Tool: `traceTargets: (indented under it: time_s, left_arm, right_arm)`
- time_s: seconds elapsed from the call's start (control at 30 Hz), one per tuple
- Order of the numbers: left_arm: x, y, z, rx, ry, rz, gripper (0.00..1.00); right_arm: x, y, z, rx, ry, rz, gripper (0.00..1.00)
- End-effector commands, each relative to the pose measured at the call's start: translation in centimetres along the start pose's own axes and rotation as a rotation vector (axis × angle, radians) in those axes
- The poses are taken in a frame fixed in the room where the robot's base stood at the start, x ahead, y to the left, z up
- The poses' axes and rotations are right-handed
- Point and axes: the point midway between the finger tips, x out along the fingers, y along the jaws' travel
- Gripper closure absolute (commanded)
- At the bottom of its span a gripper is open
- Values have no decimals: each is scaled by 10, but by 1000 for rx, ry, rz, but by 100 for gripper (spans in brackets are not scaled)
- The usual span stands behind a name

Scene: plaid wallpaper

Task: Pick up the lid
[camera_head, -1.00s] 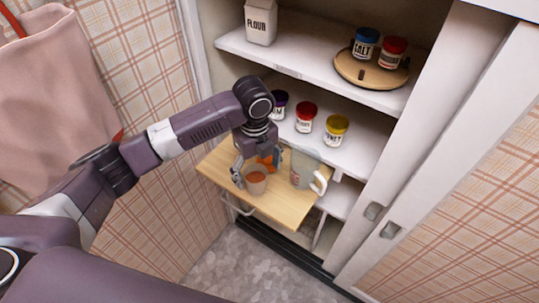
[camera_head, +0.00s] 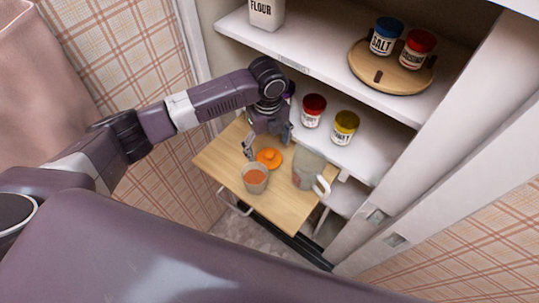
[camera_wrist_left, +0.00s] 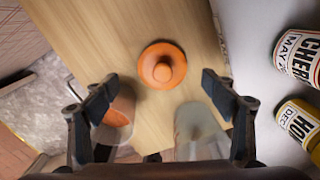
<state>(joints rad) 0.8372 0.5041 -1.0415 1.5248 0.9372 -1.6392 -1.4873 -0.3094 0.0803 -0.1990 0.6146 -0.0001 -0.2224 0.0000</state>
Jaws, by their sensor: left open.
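The orange lid (camera_head: 268,158) with a round knob lies on the wooden pull-out board (camera_head: 290,218). In the left wrist view the lid (camera_wrist_left: 162,65) sits ahead of and between the fingers of my left gripper (camera_wrist_left: 162,92). My left gripper (camera_head: 266,146) is open and empty above the board, close to the lid but apart from it. A glass cup with orange contents (camera_head: 255,178) stands in front of the lid. A clear jug with a white handle (camera_head: 308,171) stands to its right. My right gripper is not in view.
A red-lidded jar (camera_head: 312,111) and a yellow-lidded jar (camera_head: 345,128) stand on the shelf behind the board. Above, a flour box (camera_head: 267,12) and a round wooden tray (camera_head: 392,78) with two jars sit on the upper shelf. The board's front right is clear.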

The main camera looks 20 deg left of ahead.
Motion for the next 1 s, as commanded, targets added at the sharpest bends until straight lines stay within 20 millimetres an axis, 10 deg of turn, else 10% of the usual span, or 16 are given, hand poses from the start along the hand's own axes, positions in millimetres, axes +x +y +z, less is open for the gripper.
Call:
traceTargets:
  time_s: [0.53,0.87,1.0]
  left_arm:
    - [38,-1,-3,1,-1,0,24]
    - [38,-1,-3,0,-1,0,60]
    - [38,-1,-3,0,-1,0,60]
  right_arm:
    - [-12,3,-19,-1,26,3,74]
    - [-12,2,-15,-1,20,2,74]
    - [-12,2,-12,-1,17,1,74]
